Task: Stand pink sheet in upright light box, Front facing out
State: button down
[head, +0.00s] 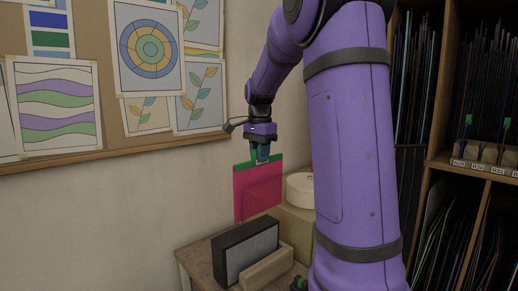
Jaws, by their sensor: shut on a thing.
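A pink sheet (258,192) with a green strip along its top edge hangs upright below my gripper (262,158). My gripper is shut on the sheet at its top edge. The sheet is held up behind and above the light box (247,254) in the picture. The light box stands upright on the small table (205,268), with a dark frame and a grey panel. I cannot tell which face of the sheet is its front. No writing on the sheet is readable.
A beige block (267,268) lies in front of the light box. A white round thing (299,188) rests on a tan box (295,222) to the right, partly hidden by my arm. A wall with a pinned board (110,120) is behind. Shelves (475,172) of sheets stand at right.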

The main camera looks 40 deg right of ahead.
send_over(258, 232)
notch_tip(258, 232, down, 21)
jog(key=shift+s+f, duration=0.4)
jog(key=shift+f, duration=0.45)
dwell(0.5)
jog(key=shift+w+f, duration=0.2)
jog(key=shift+w, duration=0.2)
dwell(0.7)
jog(key=c, duration=0.9)
grip_release()
jog(key=shift+w+f, duration=0.1)
jog(key=o, duration=0.6)
jog(key=shift+r, duration=3.5)
